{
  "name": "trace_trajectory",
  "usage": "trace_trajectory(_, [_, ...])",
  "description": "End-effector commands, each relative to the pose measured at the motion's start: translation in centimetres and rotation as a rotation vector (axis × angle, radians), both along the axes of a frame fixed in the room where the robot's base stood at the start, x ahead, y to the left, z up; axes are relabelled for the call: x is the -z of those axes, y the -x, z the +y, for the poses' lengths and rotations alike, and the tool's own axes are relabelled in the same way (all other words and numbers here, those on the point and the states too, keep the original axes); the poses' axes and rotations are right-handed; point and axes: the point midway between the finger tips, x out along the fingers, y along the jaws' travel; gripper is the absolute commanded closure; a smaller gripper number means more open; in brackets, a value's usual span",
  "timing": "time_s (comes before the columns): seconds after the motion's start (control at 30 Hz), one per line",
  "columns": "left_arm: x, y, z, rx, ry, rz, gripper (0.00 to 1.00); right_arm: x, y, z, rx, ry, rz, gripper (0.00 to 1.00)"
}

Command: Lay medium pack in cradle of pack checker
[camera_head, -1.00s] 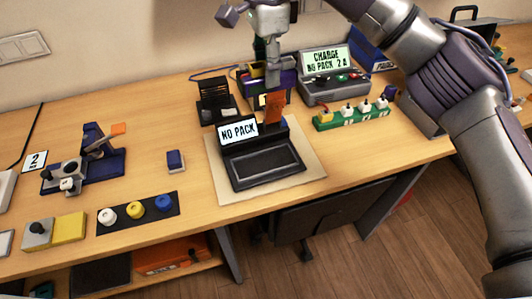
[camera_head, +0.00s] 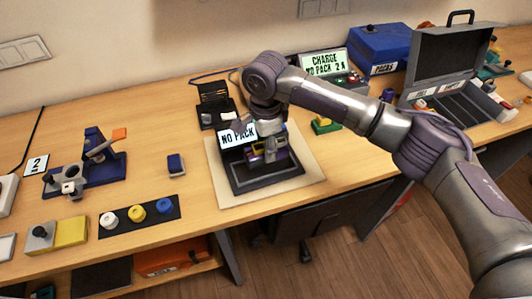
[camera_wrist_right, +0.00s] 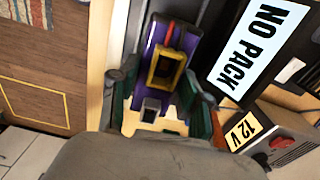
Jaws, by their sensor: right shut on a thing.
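The pack checker (camera_head: 240,184) is a black device on a pale mat, with a tilted screen (camera_head: 237,134) reading NO PACK. Its screen also shows in the wrist view (camera_wrist_right: 257,45). My right gripper (camera_wrist_right: 165,118) is shut on a purple pack (camera_wrist_right: 187,50) with a yellow-framed part and a red strip. In the head view the gripper and pack are over the checker's cradle, right of the screen. The gripper and arm hide much of the cradle, and I cannot tell whether the pack touches it. My left gripper is not in view.
The charger (camera_head: 325,62) behind reads CHARGE NO PACK 2 A. A blue box (camera_head: 380,45) and an open grey case (camera_head: 440,60) stand at the back right. A blue fixture (camera_head: 100,165) and a strip of coloured knobs (camera_head: 137,213) are on the left. My right arm crosses the table's right side.

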Motion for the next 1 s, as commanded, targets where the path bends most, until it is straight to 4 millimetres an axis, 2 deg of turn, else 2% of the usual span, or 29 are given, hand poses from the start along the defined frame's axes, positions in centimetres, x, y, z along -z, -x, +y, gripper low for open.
trace_trajectory(0.1, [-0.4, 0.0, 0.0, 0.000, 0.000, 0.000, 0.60, 1.8, 0.1, -0.1, 0.001, 0.003, 0.004, 1.00])
trace_trajectory(0.23, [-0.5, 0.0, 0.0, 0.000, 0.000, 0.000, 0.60, 3.3, 0.0, 0.0, 0.000, 0.002, 0.002, 1.00])
trace_trajectory(0.6, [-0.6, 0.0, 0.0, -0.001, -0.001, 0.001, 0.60, 3.8, 0.1, 0.0, -0.001, 0.001, 0.002, 1.00])
trace_trajectory(0.63, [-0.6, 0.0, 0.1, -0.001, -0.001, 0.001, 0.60, 3.9, 0.1, 0.0, -0.001, 0.002, 0.002, 0.49])
trace_trajectory(0.77, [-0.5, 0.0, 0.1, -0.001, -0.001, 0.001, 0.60, 3.9, 0.1, 0.0, -0.001, 0.002, 0.002, 0.28])
trace_trajectory(1.0, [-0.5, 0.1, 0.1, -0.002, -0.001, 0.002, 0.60, 3.9, 0.1, -0.1, 0.000, 0.002, 0.002, 0.28])
